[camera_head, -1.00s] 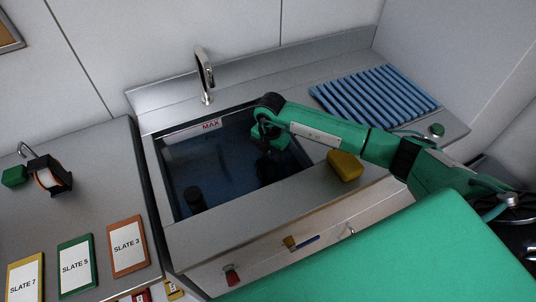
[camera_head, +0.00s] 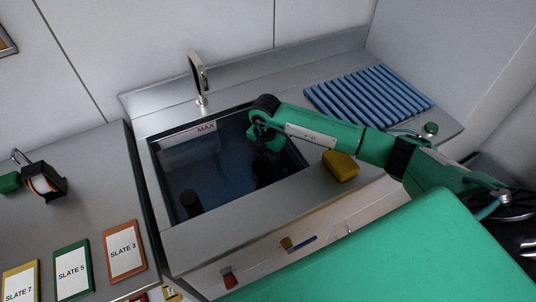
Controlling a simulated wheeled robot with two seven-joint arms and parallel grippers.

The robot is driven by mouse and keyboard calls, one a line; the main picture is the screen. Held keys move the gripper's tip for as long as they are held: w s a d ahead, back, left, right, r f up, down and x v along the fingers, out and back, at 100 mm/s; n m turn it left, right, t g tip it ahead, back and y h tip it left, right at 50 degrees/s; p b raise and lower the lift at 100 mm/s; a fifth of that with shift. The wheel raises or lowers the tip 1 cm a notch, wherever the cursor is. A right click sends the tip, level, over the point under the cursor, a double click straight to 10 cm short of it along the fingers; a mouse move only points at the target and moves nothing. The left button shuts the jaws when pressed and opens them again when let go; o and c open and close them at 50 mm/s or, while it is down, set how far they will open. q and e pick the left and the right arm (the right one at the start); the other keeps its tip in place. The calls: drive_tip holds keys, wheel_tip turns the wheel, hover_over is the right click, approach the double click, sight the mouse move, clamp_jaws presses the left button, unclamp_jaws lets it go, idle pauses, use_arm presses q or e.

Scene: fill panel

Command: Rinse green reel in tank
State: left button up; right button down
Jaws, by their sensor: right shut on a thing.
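The tank (camera_head: 232,224) is a sunken basin with dark liquid and a MAX mark on its back wall, in the middle of the view. My right gripper (camera_head: 266,158) points down inside the tank near its right side. It is shut on a dark thing (camera_head: 265,174) low in the tank. This thing is in shadow and partly hidden, so I cannot tell its colour or whether it is the green reel. A dark cylinder (camera_head: 191,203) shows in the tank's front left corner. My left gripper is not in view.
A tap (camera_head: 198,72) stands behind the tank. A blue slatted rack (camera_head: 368,96) lies to the right. A yellow block (camera_head: 341,166) sits at the tank's front right edge. A black holder (camera_head: 44,181) with an orange-rimmed roll and several slates are on the left counter.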

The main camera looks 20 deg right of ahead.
drive_tip(key=shift+a, duration=0.85)
drive_tip(key=shift+d, duration=1.25)
drive_tip(key=shift+a, duration=1.25)
idle(0.6)
